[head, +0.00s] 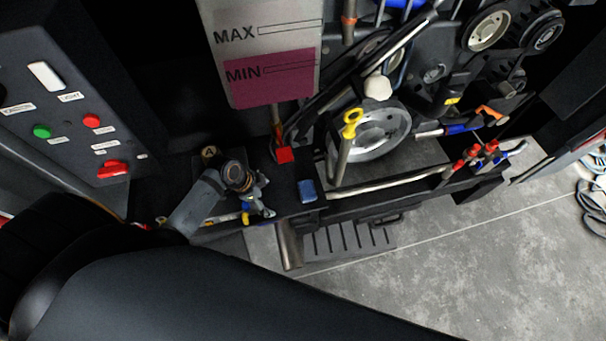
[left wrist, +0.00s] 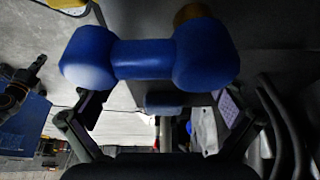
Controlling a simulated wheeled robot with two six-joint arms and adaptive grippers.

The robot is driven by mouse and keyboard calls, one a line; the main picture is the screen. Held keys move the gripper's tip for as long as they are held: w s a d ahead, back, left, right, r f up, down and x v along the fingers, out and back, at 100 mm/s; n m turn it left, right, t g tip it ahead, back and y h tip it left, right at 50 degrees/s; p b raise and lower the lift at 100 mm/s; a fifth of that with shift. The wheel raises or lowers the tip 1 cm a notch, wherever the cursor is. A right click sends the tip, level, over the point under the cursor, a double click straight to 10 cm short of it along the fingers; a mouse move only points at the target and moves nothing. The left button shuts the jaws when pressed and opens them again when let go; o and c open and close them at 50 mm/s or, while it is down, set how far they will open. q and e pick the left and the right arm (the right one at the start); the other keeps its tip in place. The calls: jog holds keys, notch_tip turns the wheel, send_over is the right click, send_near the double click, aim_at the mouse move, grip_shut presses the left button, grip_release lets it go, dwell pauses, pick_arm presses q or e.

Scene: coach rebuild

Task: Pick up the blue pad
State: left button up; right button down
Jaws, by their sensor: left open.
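The blue pad (head: 307,190) is a small rounded block on the black ledge in the head view, right of my left gripper (head: 262,197). The gripper is open, and a gap shows between it and the pad. In the left wrist view, the two fingers (left wrist: 160,112) stand apart. A small blue-grey block (left wrist: 165,102) shows between them, farther off; it may be the pad. A large blue dumbbell-shaped thing (left wrist: 145,58) fills the top of that view; I cannot tell what it is. My right gripper is not in view.
A red block (head: 285,155) is behind the pad. A yellow-ringed dipstick (head: 350,125) and a pale hose (head: 390,187) are to its right. A control panel (head: 70,110) with buttons stands at left. A slotted step (head: 350,240) lies below the ledge. Grey floor (head: 440,260) is open at right.

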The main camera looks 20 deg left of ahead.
aim_at(306, 189)
pick_arm(q)
jog(key=shift+w+a+f, duration=0.1)
jog(key=shift+w+a, duration=0.2)
jog(key=shift+w, duration=0.25)
jog(key=d, duration=0.1)
jog(key=w+d+p, duration=0.1)
jog(key=d, duration=0.1)
jog(key=d+r, duration=0.1)
jog(key=shift+w+d, duration=0.15)
jog(key=shift+w, duration=0.1)
jog(key=shift+w+d+f+p, duration=0.25)
jog(key=shift+w+d+p, duration=0.15)
jog(key=shift+w+d, duration=0.5)
jog(key=shift+w+d+f, duration=0.1)
jog(key=shift+d, duration=0.05)
jog(key=shift+w+d, duration=0.15)
jog(key=shift+d, duration=0.15)
jog(key=d, duration=0.1)
jog(key=w+d+p, duration=0.1)
jog(key=w+d, duration=0.1)
jog(key=shift+w+d+f+p, duration=0.25)
jog(key=shift+d+f+p, duration=0.05)
jog(key=shift+d+f, duration=0.1)
jog(key=shift+f, duration=0.1)
jog(key=shift+a, duration=0.1)
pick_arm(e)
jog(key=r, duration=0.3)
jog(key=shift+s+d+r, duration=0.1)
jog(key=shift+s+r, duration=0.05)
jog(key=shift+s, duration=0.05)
